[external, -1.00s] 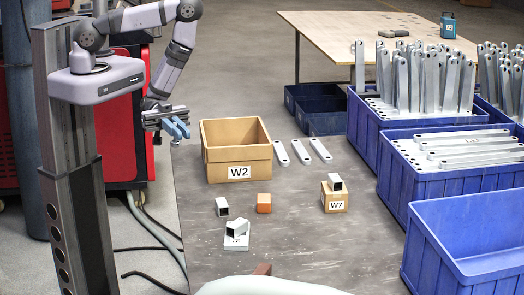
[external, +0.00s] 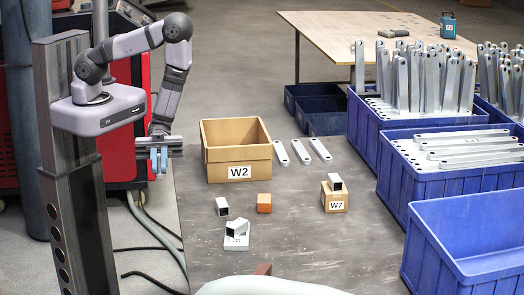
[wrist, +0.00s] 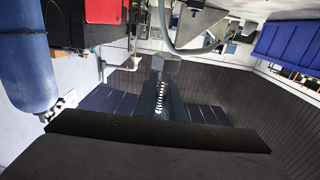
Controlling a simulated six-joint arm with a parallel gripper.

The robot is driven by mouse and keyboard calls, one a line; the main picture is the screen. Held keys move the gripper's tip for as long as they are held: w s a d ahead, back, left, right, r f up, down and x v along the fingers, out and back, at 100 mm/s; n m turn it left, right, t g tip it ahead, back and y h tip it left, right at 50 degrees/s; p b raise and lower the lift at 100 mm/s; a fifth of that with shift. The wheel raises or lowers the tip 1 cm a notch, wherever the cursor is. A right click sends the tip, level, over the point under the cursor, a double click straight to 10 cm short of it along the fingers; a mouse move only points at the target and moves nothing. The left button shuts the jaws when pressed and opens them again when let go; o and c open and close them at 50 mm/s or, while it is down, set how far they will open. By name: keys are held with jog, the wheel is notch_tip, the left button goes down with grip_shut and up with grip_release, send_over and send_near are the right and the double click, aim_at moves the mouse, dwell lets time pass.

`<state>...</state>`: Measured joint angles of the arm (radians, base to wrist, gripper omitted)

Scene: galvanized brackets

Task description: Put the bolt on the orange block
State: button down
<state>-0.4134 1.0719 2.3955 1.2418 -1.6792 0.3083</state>
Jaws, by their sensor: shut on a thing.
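The orange block (external: 264,203) sits on the grey work table, in front of the box marked W2. My gripper (external: 159,166) is in the air left of the table, well away from the block, with its blue fingers pointing down. In the wrist view, the bolt (wrist: 159,92) shows as a grey head with a threaded shank between the fingers, and my gripper (wrist: 158,108) is shut on it. The bolt cannot be made out in the external view. The orange block cannot be made out in the wrist view.
The cardboard box W2 (external: 237,158) stands behind the block. A metal tube piece (external: 222,206) lies left of it, another stack (external: 237,234) in front. The small box W7 (external: 334,198) stands right, topped by a tube piece. Blue bins (external: 470,240) line the right side.

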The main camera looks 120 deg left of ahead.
jog(key=w+d+f+n+t+y+b, duration=0.1)
jog(key=w+d+n+t+y+b, duration=0.15)
jog(key=w+b, duration=0.7)
jog(key=w+a+r+n+t+y, duration=0.3)
jog(key=w+a+y, duration=0.2)
jog(key=w, duration=0.4)
jog(key=w+a+r+n+y, duration=0.2)
jog(key=a+n+y, duration=0.2)
jog(key=a+y, duration=0.3)
jog(key=w+a+r+n+y, duration=0.25)
jog(key=a+n+y, duration=0.2)
jog(key=a, duration=0.35)
jog(key=s+a+f+n+g+y, duration=0.3)
jog(key=s+a+n+g+y, duration=0.15)
jog(key=a, duration=0.35)
jog(key=s+a+f+n+g+y, duration=0.35)
jog(key=s+a+g+y, duration=0.25)
jog(key=a, duration=0.2)
notch_tip(320, 180, down, 10)
jog(key=shift+s+a+n, duration=0.25)
jog(key=shift+n, duration=0.15)
